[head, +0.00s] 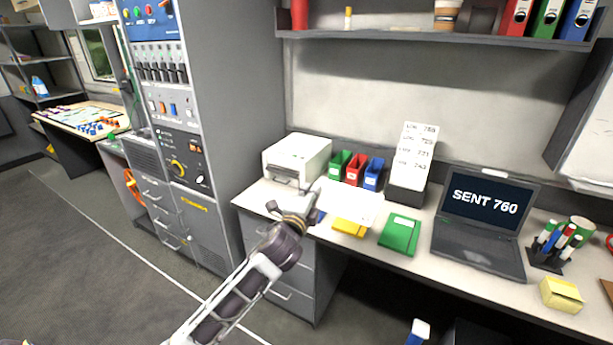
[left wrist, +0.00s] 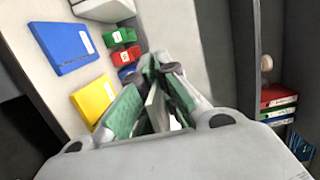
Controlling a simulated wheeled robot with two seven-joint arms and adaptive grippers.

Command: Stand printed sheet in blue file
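The printed sheet (head: 352,200) is white and is held out over the desk in front of the small upright files. My left gripper (head: 297,212) is shut on its left end. In the left wrist view the sheet (left wrist: 156,108) shows nearly edge-on between the green finger pads (left wrist: 148,100). The blue file (head: 374,175) stands upright at the right of the row, behind the sheet; part of it shows in the left wrist view (left wrist: 126,72). My right gripper is not in view.
Green (head: 340,162) and red (head: 355,170) files stand left of the blue one. A printer (head: 297,158) stands left, a dark holder with log cards (head: 408,170) right. Flat yellow (head: 350,228) and green (head: 400,235) folders lie in front. A laptop (head: 483,220) is farther right.

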